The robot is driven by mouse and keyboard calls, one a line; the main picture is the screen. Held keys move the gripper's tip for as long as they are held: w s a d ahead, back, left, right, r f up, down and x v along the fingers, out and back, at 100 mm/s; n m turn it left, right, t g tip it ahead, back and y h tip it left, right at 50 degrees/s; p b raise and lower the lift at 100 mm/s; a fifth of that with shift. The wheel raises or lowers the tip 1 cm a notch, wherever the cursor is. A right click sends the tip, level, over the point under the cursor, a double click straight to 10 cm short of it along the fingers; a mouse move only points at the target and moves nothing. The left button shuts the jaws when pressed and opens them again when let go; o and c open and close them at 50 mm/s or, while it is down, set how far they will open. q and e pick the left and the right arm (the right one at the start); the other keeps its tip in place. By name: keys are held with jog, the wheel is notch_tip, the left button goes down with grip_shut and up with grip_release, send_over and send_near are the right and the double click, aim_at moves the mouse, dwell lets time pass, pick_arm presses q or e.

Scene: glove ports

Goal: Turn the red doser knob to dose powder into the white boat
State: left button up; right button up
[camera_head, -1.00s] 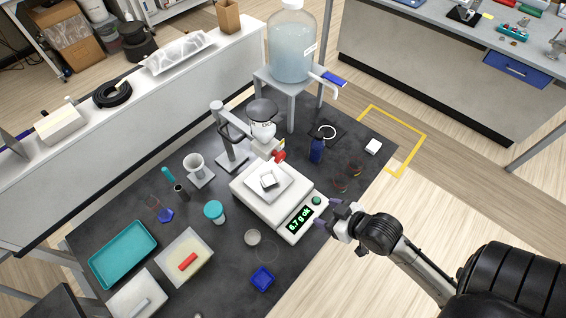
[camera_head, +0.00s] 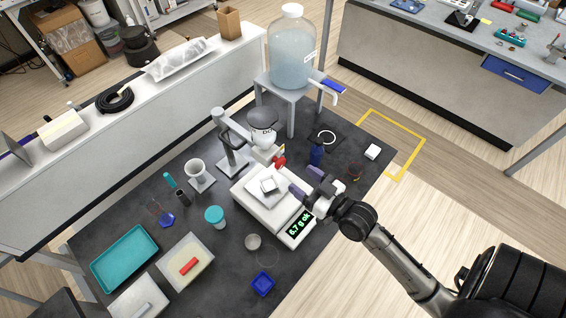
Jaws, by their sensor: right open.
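The red doser knob (camera_head: 280,161) sits at the lower front of the doser (camera_head: 262,132), which hangs on a grey stand above the scale. The white boat (camera_head: 268,185) rests on the pan of the white scale (camera_head: 262,208). The scale's green display appears to read 6.7 g ok. My right gripper (camera_head: 302,184) is open and empty, above the right side of the scale. Its fingers are to the lower right of the knob and apart from it. It hides the scale's right edge and green button. My left gripper is not in view.
A blue bottle (camera_head: 316,153) stands just behind my right gripper. A large water carboy (camera_head: 291,50) sits on a grey stand at the back. A white cup (camera_head: 196,170), a teal-lidded jar (camera_head: 214,216) and a teal tray (camera_head: 124,257) stand to the left.

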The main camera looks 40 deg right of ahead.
aim_at(282, 165)
jog(key=w, duration=0.6)
jog(key=shift+w+a+p, duration=0.15)
jog(key=shift+a+p, duration=0.1)
jog(key=shift+p, duration=0.15)
jog(key=shift+w, duration=0.6)
jog(key=shift+c, duration=0.4)
jog(key=shift+c, duration=0.7)
jog(key=c, duration=0.7)
jog(key=shift+r+m+p, duration=0.2)
jog(key=shift+m+p, duration=0.3)
jog(key=shift+p, duration=0.4)
jog(key=shift+a+f+m+p, duration=0.1)
jog(key=shift+m+p, duration=0.25)
jog(key=shift+m, duration=0.05)
jog(key=shift+f, duration=0.1)
